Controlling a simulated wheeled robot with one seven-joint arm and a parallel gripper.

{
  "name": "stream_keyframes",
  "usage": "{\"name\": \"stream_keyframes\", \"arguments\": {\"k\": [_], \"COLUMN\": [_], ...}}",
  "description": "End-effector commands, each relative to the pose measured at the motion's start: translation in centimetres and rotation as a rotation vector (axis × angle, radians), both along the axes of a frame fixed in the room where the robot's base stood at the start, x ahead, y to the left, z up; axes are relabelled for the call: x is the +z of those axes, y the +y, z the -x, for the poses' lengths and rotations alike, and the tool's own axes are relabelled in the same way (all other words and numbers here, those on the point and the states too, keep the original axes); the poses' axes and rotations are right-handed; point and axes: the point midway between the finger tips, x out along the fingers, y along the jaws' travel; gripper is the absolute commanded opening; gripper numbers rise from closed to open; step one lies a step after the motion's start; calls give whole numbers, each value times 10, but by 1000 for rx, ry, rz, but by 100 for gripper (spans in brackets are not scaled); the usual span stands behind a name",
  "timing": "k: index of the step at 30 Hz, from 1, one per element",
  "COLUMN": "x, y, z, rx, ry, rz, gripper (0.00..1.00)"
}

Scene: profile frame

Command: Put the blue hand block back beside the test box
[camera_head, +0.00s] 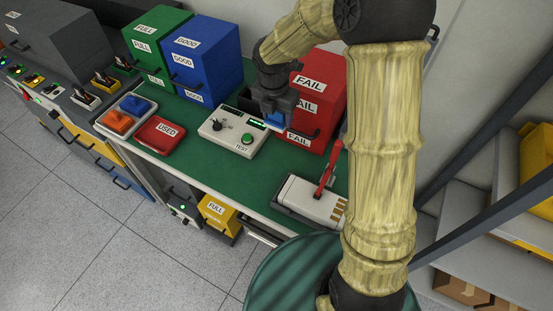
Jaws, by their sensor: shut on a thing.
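The test box (223,134) is a pale panel with a black knob, a green button and the word TEST, on the green bench top. My gripper (273,117) points down just right of the box's back right corner, in front of the red FAIL bin. It is shut on the blue hand block (276,119), of which only a small blue part shows below the fingers. The jaws hide the rest. I cannot tell whether the block touches the bench.
The red FAIL bin (325,98) stands close behind my gripper. Blue GOOD (205,55) and green FULL bins stand farther left. A red USED tray (160,134) lies left of the test box. A red-levered device (303,196) sits at front right. Green bench top (262,168) is bare between.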

Motion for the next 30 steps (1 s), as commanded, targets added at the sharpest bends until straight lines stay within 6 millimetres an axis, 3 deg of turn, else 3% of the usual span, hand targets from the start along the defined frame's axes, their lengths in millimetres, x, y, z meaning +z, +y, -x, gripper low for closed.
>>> {"name": "stream_keyframes", "arguments": {"k": [7,24,30], "x": [-13,-130,-141], "y": [4,-1,-1], "z": [1,1,0], "rx": [7,-4,-4], "ry": [2,3,-1], "rz": [0,1,-1], "gripper": [25,25,25]}}
